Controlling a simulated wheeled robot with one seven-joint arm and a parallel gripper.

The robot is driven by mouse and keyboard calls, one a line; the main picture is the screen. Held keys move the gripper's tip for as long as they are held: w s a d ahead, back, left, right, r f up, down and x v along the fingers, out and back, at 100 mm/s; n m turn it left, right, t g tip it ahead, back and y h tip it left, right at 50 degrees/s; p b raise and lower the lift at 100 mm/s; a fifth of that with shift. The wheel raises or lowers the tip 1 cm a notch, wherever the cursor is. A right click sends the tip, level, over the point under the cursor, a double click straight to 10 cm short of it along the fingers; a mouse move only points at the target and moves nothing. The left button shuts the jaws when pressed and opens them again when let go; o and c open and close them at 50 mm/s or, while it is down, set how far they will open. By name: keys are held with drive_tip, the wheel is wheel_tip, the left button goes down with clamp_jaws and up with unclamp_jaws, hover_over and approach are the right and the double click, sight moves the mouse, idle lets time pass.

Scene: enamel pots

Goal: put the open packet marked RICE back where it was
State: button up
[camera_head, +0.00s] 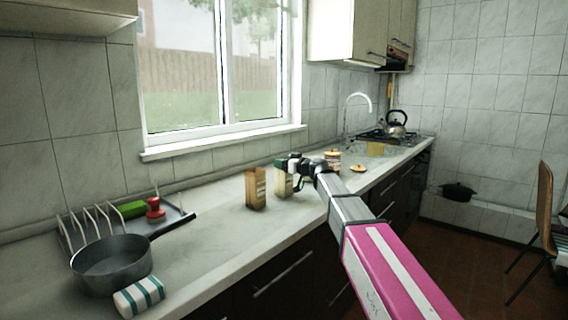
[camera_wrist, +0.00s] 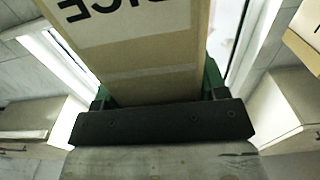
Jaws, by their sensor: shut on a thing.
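The packet marked RICE (camera_wrist: 135,50) is tan with a white label, and its lettering shows upside down in the wrist view. My gripper (camera_wrist: 160,92) is shut on it, with green fingers at its two sides. In the head view my gripper (camera_head: 290,162) is over the counter, with the pale packet (camera_head: 284,186) in its jaws. The packet looks about upright. I cannot tell whether its base touches the counter. The fingers and arm hide part of it, and its open top is not clear.
A brown packet (camera_head: 255,188) stands close left of the held one. A jar with an orange lid (camera_head: 333,160) and a loose orange lid (camera_head: 358,168) are beyond my gripper. A grey pan (camera_head: 112,265), striped cloth (camera_head: 139,297) and rack (camera_head: 180,221) are left. Mid-left counter is clear.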

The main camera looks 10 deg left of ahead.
drive_tip(key=o, duration=1.3)
drive_tip(key=v, duration=1.2)
